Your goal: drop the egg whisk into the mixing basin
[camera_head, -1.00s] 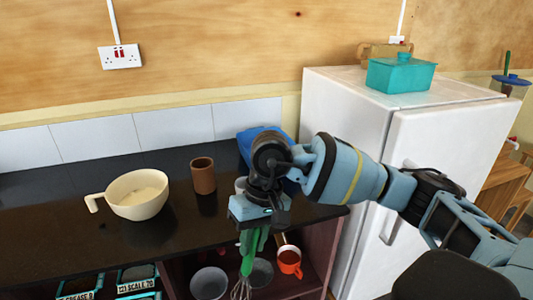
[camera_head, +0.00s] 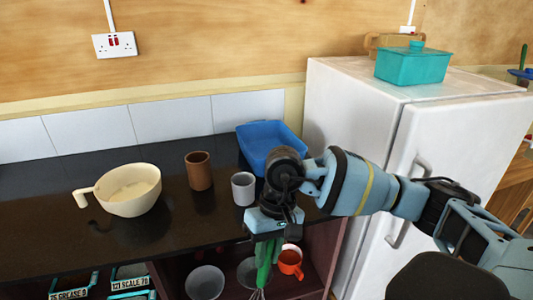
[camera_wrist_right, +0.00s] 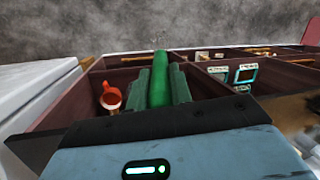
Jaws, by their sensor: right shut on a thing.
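The egg whisk (camera_head: 262,277) has a green handle and thin wires. It hangs below my right gripper (camera_head: 267,240), which is shut on its handle, in front of the counter's front edge. The handle also shows in the right wrist view (camera_wrist_right: 159,80), between the fingers. The mixing basin (camera_head: 133,203) is a cream bowl with a side handle. It stands upright on the dark counter at the left, well apart from the whisk, and looks empty. My left gripper is not in view.
A brown cup (camera_head: 199,172), a grey cup (camera_head: 243,189) and a blue tub (camera_head: 270,140) stand on the counter (camera_head: 60,230). Below it, a shelf holds grey bowls (camera_head: 205,283) and an orange mug (camera_head: 290,260). A white fridge (camera_head: 355,110) with a teal box (camera_head: 412,64) stands at right.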

